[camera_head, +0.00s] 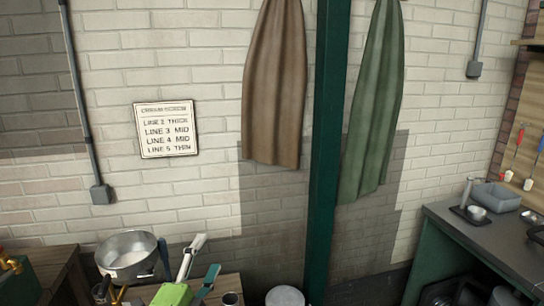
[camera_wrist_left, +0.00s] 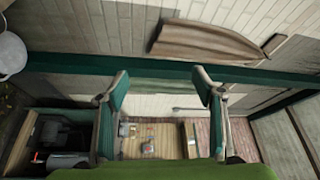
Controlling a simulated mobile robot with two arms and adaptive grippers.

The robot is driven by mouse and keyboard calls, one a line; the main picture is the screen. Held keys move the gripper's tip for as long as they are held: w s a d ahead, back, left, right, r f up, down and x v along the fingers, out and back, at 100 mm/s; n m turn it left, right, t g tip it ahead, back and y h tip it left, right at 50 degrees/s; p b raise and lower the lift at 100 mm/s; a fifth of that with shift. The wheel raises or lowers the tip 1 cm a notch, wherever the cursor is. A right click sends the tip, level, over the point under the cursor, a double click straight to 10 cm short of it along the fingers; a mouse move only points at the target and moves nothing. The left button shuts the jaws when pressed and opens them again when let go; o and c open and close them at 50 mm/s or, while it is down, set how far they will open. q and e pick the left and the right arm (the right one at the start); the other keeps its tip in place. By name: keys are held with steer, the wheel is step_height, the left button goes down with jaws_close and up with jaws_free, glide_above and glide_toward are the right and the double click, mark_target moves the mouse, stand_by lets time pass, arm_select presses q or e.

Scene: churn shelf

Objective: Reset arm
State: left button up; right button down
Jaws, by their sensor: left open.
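My left gripper (camera_head: 206,256) shows at the bottom of the head view, with a green body and two pale, teal-edged fingers pointing up. Its fingers are spread and nothing shows between them. In the left wrist view the left gripper (camera_wrist_left: 161,78) is also open and empty, with one finger on each side and the green body along the bottom edge. The task names no object. My right gripper is not in view.
A metal pot (camera_head: 128,265) stands left of the gripper on a wooden surface. A green post (camera_head: 323,150) and hanging brown (camera_head: 275,90) and green (camera_head: 372,110) cloths are behind. A dark-topped bench (camera_head: 480,240) stands right.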

arm_select(q)
steer(key=s+a+f+n+g+y, duration=0.4)
steer(key=s+f+n, duration=0.35)
steer(key=f, duration=0.35)
steer(key=s+f+n+g, duration=0.3)
steer(key=s+f+g, duration=0.15)
steer(key=s, duration=0.45)
steer(key=s+f+n+g, duration=0.3)
steer(key=s+f, duration=0.2)
steer(key=s, duration=0.5)
steer(key=s+f+n+g, duration=0.3)
steer(key=s+f+g, duration=0.15)
steer(key=s, duration=0.45)
step_height(320, 180, down, 26)
steer(key=s+r, duration=0.1)
steer(key=s, duration=0.1)
steer(key=s+a+f+g, duration=0.1)
steer(key=s+a+f, duration=0.1)
steer(key=s+f, duration=0.6)
steer(key=s+a+f, duration=0.1)
steer(key=s+f, duration=0.8)
steer(key=shift+s+a+f+m+g, duration=0.25)
steer(key=shift+a+f+m+g, duration=0.15)
steer(key=shift+m, duration=0.05)
